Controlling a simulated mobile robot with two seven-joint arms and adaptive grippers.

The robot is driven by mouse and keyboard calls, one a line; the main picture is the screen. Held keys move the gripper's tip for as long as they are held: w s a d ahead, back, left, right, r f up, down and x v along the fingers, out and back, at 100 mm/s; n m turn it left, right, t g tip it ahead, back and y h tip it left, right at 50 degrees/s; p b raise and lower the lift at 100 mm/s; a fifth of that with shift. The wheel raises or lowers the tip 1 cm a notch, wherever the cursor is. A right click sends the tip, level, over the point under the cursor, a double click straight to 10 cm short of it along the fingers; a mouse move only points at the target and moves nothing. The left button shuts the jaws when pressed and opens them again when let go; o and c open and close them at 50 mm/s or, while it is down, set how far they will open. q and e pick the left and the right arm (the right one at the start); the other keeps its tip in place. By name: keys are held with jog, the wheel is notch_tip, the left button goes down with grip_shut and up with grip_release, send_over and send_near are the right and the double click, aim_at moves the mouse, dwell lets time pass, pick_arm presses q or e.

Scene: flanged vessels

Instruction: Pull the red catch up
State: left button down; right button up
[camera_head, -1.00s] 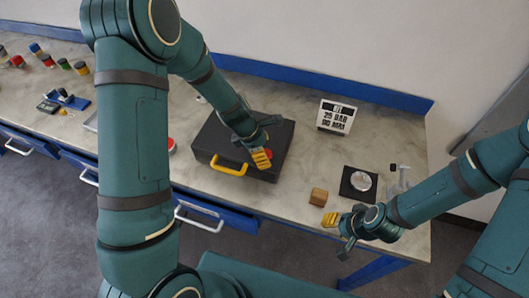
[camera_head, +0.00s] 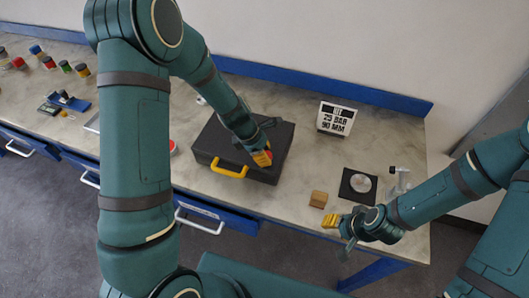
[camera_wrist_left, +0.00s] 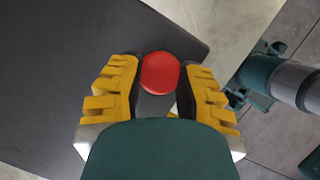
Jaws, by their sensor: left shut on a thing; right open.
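The black case (camera_head: 222,140) with a yellow handle (camera_head: 229,171) lies on the bench. The red catch (camera_wrist_left: 160,73) is a round red piece on the case, between the yellow fingers of my left gripper (camera_wrist_left: 159,88) in the left wrist view. My left gripper (camera_head: 262,157) is shut on it over the right part of the case; in the head view the fingers hide most of the catch. My right gripper (camera_head: 333,220) is open and empty above the bench's front edge, close to a small wooden block.
The wooden block (camera_head: 318,199), a black plate with a silver disc (camera_head: 360,183) and a sign (camera_head: 336,118) stand right of the case. Several coloured jars (camera_head: 50,62) are at the far left. Bare bench lies between case and sign.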

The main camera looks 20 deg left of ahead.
pick_arm(q)
jog(key=shift+r+p, duration=0.35)
jog(key=shift+r, duration=0.35)
pick_arm(e)
jog(key=shift+r, duration=0.7)
pick_arm(q)
jog(key=shift+f, duration=0.1)
pick_arm(e)
jog(key=shift+f, duration=0.1)
pick_arm(q)
jog(key=shift+c, duration=2.3)
grip_release()
jog(key=shift+d, duration=0.1)
jog(key=v, duration=1.2)
jog(key=shift+s+f, duration=0.1)
pick_arm(e)
jog(key=shift+s+f, duration=0.1)
jog(key=shift+s, duration=0.05)
